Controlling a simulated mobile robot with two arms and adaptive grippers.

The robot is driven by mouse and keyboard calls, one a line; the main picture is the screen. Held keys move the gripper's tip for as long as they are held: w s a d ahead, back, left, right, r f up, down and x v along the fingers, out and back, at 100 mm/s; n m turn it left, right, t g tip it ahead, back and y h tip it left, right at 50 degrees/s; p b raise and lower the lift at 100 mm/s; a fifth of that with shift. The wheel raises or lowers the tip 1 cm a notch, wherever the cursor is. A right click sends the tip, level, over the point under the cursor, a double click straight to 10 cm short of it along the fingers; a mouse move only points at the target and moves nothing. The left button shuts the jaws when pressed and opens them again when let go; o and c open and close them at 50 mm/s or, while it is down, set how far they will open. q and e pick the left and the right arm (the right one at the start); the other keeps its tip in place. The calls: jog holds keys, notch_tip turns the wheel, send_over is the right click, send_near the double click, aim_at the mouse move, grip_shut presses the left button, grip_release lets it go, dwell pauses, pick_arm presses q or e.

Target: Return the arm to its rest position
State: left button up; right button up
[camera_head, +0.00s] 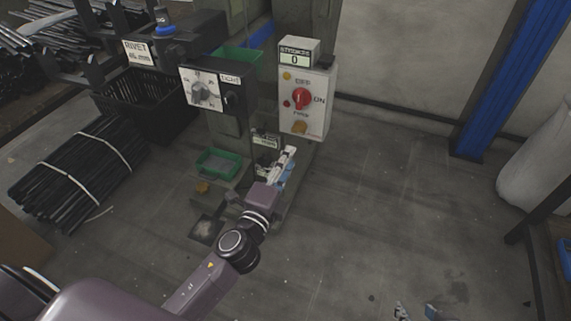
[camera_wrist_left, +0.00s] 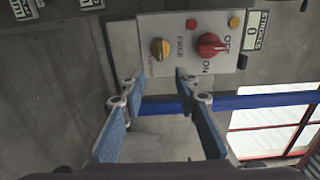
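My left arm reaches in from the lower left. Its gripper (camera_head: 286,162) is in front of the machine, below the control box. In the left wrist view, the left gripper's blue-padded fingers (camera_wrist_left: 155,88) stand apart with nothing between them. The grey control box (camera_head: 307,105) has a red OFF/ON knob (camera_head: 301,99) and a yellow knob (camera_head: 299,127). It also shows in the left wrist view (camera_wrist_left: 188,45), beyond the fingertips and apart from them. Only the fingertips of my right gripper (camera_head: 418,312) show at the bottom edge, spread apart and empty.
A dial panel (camera_head: 213,90) and a counter reading 0 (camera_head: 298,52) are on the machine. A green tray (camera_head: 219,164) sits low beside the left gripper. Black rod bundles (camera_head: 78,172) and a black crate (camera_head: 140,104) are at left. The floor (camera_head: 400,200) at right is clear.

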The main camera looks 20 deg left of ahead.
pick_arm(q)
jog(key=shift+s, duration=0.6)
